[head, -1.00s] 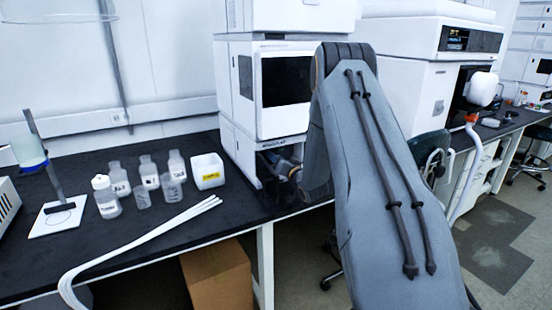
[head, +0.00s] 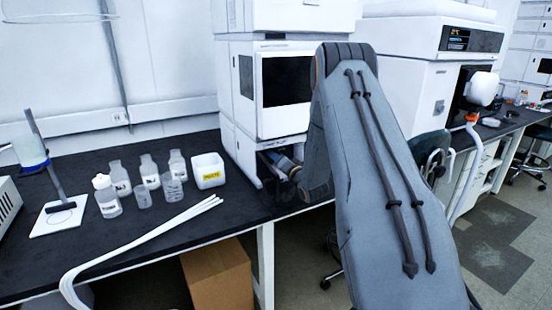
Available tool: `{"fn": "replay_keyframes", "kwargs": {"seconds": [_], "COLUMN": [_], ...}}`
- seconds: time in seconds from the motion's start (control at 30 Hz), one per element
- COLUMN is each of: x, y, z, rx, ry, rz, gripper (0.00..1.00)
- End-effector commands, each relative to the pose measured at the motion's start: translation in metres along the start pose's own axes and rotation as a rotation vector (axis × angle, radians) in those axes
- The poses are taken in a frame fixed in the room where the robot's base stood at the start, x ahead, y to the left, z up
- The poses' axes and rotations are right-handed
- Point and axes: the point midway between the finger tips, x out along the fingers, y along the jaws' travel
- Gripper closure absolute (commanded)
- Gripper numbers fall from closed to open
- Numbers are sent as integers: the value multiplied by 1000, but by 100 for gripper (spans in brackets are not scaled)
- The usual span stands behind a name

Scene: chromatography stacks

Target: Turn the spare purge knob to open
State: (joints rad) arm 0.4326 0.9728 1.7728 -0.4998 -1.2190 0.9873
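The left chromatography stack (head: 238,100) is a tall white instrument with a dark window and a dark open bay at its bottom right. The spare purge knob cannot be made out; the bay is small, dark and partly covered by my arm. My gripper (head: 272,160) reaches into this lower bay from the right, and only a small dark part of it shows. Its fingers are too small and shaded to tell whether they are open or shut, or whether they touch anything.
Several bottles (head: 108,197) and a white box with a yellow label (head: 208,170) stand on the black bench (head: 110,245). White tubes (head: 150,235) lie along its front. A second instrument (head: 400,85) stands right, behind my arm. A cardboard box (head: 217,280) is under the bench.

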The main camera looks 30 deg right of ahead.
Motion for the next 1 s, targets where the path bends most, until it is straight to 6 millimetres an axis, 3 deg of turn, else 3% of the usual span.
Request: {"fn": "replay_keyframes", "kwargs": {"seconds": [0.03,0.1,0.47,0.8,1.0], "x": [-1,-1,-4,-55,-75], "y": [1,1,0,1,1], "z": [1,0,0,0,0], "rx": [1,1,0,1,0], "ry": [-1,-1,0,0,0], "rz": [3,2,1,3,2], "gripper": [64,54,54,54,54]}}
